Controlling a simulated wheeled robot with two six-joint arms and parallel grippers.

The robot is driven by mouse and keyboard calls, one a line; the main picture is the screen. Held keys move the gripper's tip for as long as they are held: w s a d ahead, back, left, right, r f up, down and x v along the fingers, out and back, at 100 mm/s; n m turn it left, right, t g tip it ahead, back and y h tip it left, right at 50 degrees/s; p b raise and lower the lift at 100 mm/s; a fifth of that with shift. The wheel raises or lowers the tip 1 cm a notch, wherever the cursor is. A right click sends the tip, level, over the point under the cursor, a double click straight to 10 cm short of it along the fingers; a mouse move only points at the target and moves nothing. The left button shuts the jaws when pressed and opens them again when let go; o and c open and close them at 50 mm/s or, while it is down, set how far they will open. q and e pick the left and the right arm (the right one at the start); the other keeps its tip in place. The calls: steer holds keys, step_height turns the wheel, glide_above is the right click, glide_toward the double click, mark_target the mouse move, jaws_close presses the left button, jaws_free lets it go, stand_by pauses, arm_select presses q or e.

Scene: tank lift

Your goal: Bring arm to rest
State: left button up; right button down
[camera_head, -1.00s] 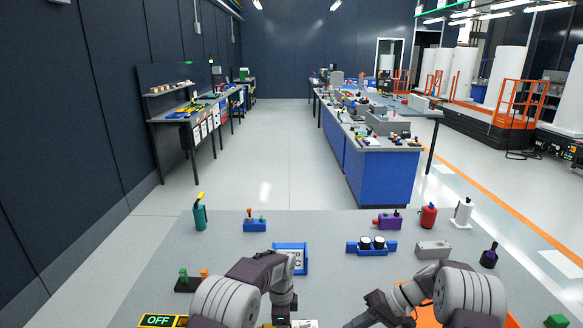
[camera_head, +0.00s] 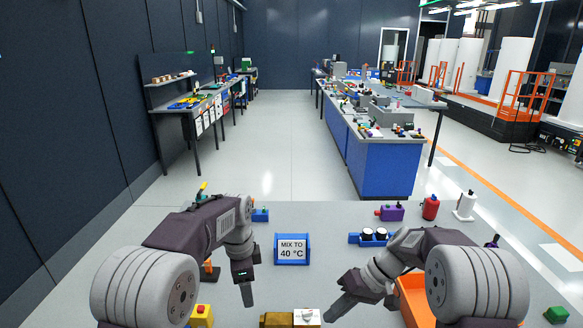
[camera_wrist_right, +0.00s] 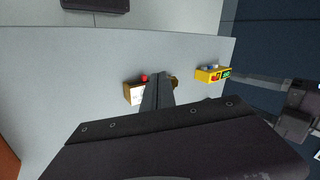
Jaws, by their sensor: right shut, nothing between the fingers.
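My right gripper (camera_head: 340,308) reaches in from the right over the near part of the grey table (camera_head: 330,212). Its dark fingers are together and empty. In the right wrist view the closed fingers (camera_wrist_right: 158,90) point over the table, in front of a small box with a red knob (camera_wrist_right: 136,92).
An orange bin (camera_head: 412,292) sits partly behind my right arm. A yellow box with a red button (camera_head: 201,314) stands near the front.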

arm_select(q)
steer(key=s+a+f+n, duration=0.3)
steer(key=s+f+n, duration=0.1)
steer(key=s+n, duration=0.4)
steer(key=s+a+f+n, duration=0.3)
steer(key=s+n, duration=0.4)
steer(key=s, duration=0.4)
steer(key=shift+s+f+n, duration=0.35)
steer(key=shift+f+n, duration=0.05)
steer(key=shift+f, duration=0.5)
arm_select(e)
steer(key=s+d+f+m+t+h, duration=0.1)
steer(key=s+d+f+h, duration=0.1)
steer(key=s, duration=0.5)
steer(key=s+d+f+m+t+h, duration=0.1)
steer(key=s+d+f+m+h, duration=0.1)
steer(key=s+d+h, duration=0.3)
steer(key=shift+s+d+f, duration=0.35)
steer(key=shift+s+f, duration=0.25)
steer(key=shift+s, duration=0.45)
arm_select(q)
steer(key=shift+s+a, duration=0.1)
steer(key=shift+s, duration=0.05)
arm_select(e)
steer(key=shift+s, duration=0.15)
